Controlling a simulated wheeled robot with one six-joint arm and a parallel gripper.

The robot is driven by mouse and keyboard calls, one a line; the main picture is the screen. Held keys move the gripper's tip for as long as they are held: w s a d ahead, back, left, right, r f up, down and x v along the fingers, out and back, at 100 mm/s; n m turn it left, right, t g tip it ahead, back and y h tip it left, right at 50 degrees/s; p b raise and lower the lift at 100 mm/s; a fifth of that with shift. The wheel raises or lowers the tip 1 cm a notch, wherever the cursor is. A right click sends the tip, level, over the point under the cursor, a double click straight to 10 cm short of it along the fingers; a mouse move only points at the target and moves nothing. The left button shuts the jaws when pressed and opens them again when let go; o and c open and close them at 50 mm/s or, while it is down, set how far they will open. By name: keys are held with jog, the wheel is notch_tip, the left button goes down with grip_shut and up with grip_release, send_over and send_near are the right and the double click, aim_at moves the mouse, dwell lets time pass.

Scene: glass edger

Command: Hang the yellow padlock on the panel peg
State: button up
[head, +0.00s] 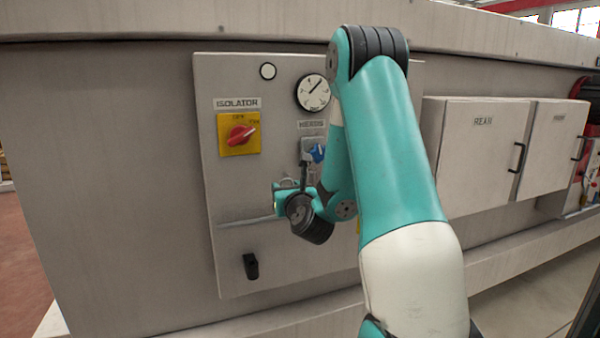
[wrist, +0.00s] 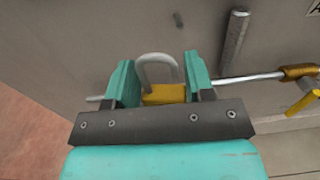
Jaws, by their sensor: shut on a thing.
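The yellow padlock (wrist: 163,95) sits between the fingers of my gripper (wrist: 160,88) in the wrist view. Its grey shackle (wrist: 157,68) stands up above the fingers; the lower body is hidden behind the gripper. In the head view my gripper (head: 290,197) is in front of the panel (head: 235,180), at about the height of the pipe, with the padlock's body mostly hidden.
A horizontal pipe (head: 245,222) crosses the panel by my gripper, with a brass and yellow valve (wrist: 298,73) to the right. A red and yellow isolator switch (head: 239,134), a gauge (head: 312,92), a blue handle (head: 318,153) and a black handle (head: 251,266) are on the panel.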

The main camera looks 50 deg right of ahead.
jog(key=shift+m+g+h, duration=0.3)
jog(key=shift+m+h, duration=0.1)
jog(key=shift+h, duration=0.1)
jog(key=d+p, duration=0.1)
jog(key=p, duration=0.1)
jog(key=w+d+p, duration=0.1)
jog(key=d+p, duration=0.1)
jog(key=w+d+r+p, duration=0.1)
jog(key=p, duration=0.2)
jog(key=shift+d, duration=0.2)
jog(key=p+x, duration=0.3)
jog(key=p, duration=0.2)
jog(key=shift+w+a+f, duration=0.1)
jog(key=shift+w+f, duration=0.05)
jog(key=shift+w+d+f+p, duration=0.2)
jog(key=shift+w+f+p, duration=0.1)
jog(key=shift+p, duration=0.35)
jog(key=shift+f, duration=0.3)
jog(key=o, duration=1.1)
jog(key=shift+d, duration=0.1)
jog(key=shift+a, duration=0.2)
